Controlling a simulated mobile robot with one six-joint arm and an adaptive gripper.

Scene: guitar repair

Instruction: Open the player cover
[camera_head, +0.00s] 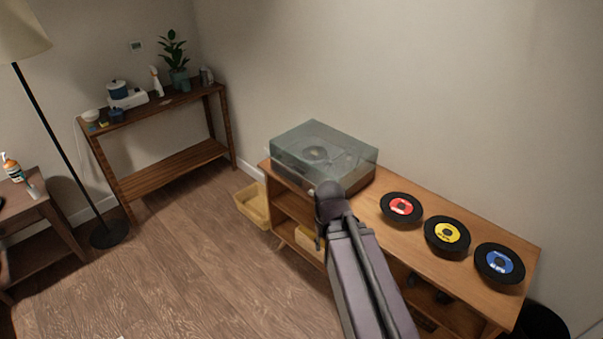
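The record player (298,178) stands on the left end of the wooden cabinet. Its clear, tinted cover (335,143) is closed over the platter, which shows faintly through it. My arm (362,275) rises from the bottom edge, and its dark end stands in front of the player's front right part. I cannot tell from this one view whether it touches the player. My gripper's fingertips are not clearly seen; the dark arm parts hide them, so I cannot tell whether they are open or shut.
Three records with red (401,206), yellow (447,233) and blue (499,262) labels lie on the cabinet top (516,235) to the right. A yellow bin (254,205) sits on the floor left of the cabinet. A wall stands behind the player. Open floor lies to the left.

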